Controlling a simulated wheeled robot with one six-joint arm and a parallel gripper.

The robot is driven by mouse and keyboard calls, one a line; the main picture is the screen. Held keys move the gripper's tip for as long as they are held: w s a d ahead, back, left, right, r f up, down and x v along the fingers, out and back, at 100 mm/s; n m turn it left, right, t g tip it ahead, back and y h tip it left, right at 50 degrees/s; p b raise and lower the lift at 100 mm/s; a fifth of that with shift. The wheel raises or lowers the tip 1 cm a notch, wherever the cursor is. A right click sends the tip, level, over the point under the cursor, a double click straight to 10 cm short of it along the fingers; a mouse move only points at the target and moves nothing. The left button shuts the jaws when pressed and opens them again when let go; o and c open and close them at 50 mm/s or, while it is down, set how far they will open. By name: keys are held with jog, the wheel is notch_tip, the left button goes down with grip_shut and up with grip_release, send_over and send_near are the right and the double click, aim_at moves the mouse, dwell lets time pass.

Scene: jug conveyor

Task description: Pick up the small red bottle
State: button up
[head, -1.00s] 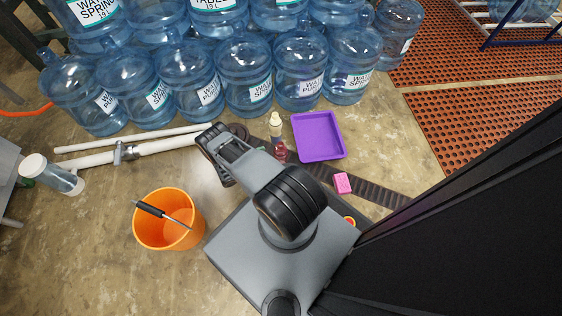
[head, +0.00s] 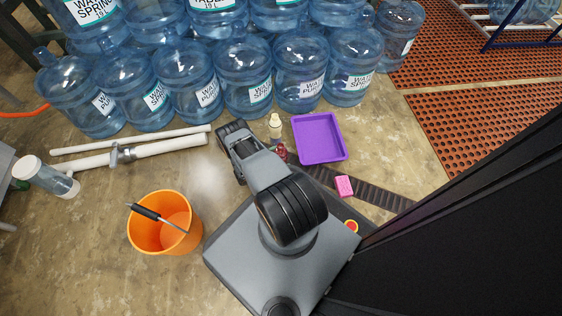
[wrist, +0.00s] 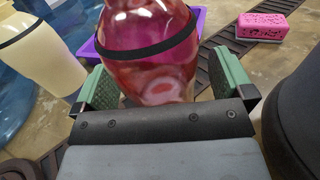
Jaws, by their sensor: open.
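The small red bottle (wrist: 148,45) is see-through red with a dark band and fills the upper middle of the wrist view. It stands between the two green-padded fingers of my gripper (wrist: 160,85), which are apart, with a gap at the right finger. In the head view the red bottle (head: 282,152) shows only in part beside my arm, which hides the fingers and the rest of it. Its top is out of the wrist view.
A cream bottle (wrist: 32,50) stands close on the left. A purple tray (head: 319,137) and a pink sponge (head: 344,186) lie to the right. An orange bucket (head: 160,244), white pipes (head: 170,143) and several large water jugs (head: 245,75) stand around.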

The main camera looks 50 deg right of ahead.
aim_at(280, 146)
jog(key=shift+d, duration=0.1)
jog(key=c, duration=1)
notch_tip(280, 146, up, 10)
jog(key=p, duration=0.5)
jog(key=shift+c, duration=0.2)
